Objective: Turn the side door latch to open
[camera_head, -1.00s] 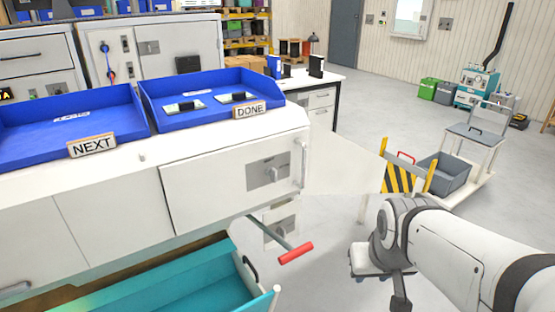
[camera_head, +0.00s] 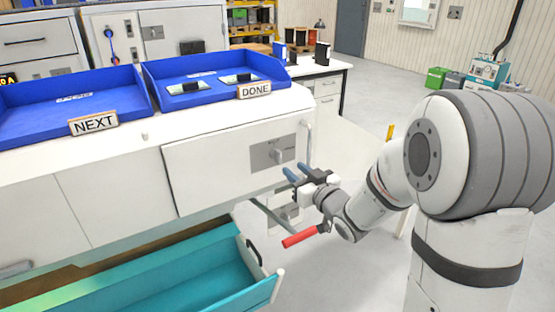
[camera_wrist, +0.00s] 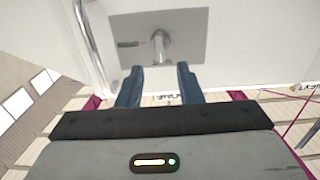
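The side door (camera_head: 215,165) is a white panel on the front of the white cabinet, and it looks shut. Its latch (camera_head: 277,156) sticks out from a grey metal plate near the door's right edge. In the wrist view the latch (camera_wrist: 160,47) stands on its plate, ahead of my fingertips and roughly in line with the gap between them. My gripper (camera_head: 291,172) is just in front of and below the latch. In the wrist view my gripper (camera_wrist: 160,72) has its two blue fingers apart with nothing between them. The latch appears clear of the fingers.
A vertical bar handle (camera_head: 308,143) is right of the latch. A red-handled lever (camera_head: 300,237) sticks out below my gripper. An open turquoise drawer (camera_head: 190,275) lies lower left. Blue trays marked NEXT (camera_head: 40,123) and DONE (camera_head: 215,98) sit on top.

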